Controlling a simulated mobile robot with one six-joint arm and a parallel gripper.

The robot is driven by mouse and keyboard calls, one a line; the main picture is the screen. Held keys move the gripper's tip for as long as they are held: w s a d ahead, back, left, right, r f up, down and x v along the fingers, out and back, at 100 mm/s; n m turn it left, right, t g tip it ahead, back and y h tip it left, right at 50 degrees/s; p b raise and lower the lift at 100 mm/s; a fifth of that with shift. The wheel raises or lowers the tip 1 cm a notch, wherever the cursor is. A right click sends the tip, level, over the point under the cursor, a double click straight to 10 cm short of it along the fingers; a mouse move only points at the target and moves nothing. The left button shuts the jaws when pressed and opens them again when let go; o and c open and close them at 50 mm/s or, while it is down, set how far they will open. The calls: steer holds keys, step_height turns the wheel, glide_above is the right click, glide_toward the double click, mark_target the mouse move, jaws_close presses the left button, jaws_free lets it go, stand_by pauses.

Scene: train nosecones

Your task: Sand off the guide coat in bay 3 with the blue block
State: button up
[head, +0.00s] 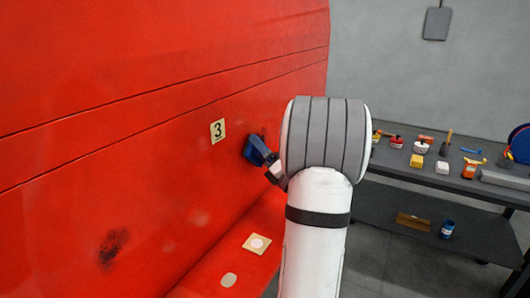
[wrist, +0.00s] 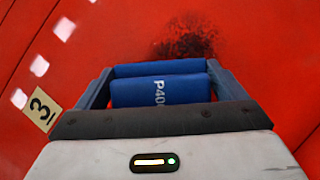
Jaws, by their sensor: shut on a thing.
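The blue block (wrist: 161,91), marked P400, is between the fingers of my gripper (wrist: 165,82) in the wrist view. My gripper (head: 264,158) is shut on it. In the head view the block (head: 256,150) is close to the red nosecone (head: 160,140), right of the yellowish number 3 label (head: 218,130); I cannot tell whether it touches. The label (wrist: 41,109) also shows at left in the wrist view. The dark guide coat patch (head: 112,247) is below and left of the label. It shows beyond the block in the wrist view (wrist: 187,38).
A red ledge below the panel bears a cream square (head: 257,244) and a pale round piece (head: 229,280). A dark table (head: 400,168) at right holds several tools and blocks, with a lower shelf (head: 385,218). My arm hides the middle of the head view.

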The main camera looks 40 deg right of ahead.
mark_target(271, 129)
steer(key=shift+w+a, duration=0.15)
steer(key=shift+w, duration=0.25)
steer(key=shift+w+d, duration=0.3)
steer(key=shift+d, duration=0.55)
steer(key=shift+w+d, duration=0.25)
steer(key=shift+d, duration=0.6)
steer(key=shift+w+d+p, duration=0.15)
steer(key=shift+w+d, duration=0.15)
steer(key=shift+d, duration=0.35)
steer(key=shift+w+d+p, duration=0.1)
steer(key=shift+w+d, duration=0.25)
steer(key=shift+d, duration=0.3)
steer(key=shift+w+d+p, duration=0.15)
steer(key=shift+w+d, duration=0.15)
steer(key=shift+d, duration=0.35)
steer(key=shift+w+d, duration=0.25)
steer(key=shift+d, duration=0.4)
steer(key=shift+w+d, duration=0.2)
steer(key=shift+d, duration=0.45)
steer(key=shift+a, duration=0.1)
steer(key=shift+s+a+b, duration=0.3)
steer(key=shift+s+a, duration=0.35)
steer(key=shift+a, duration=1)
steer(key=shift+s+a+b, duration=0.25)
steer(key=shift+s+a, duration=0.35)
steer(key=shift+a, duration=1)
steer(key=shift+s+a+b, duration=0.3)
steer(key=shift+s+a, duration=0.35)
steer(key=shift+a, duration=1)
steer(key=shift+r, duration=0.1)
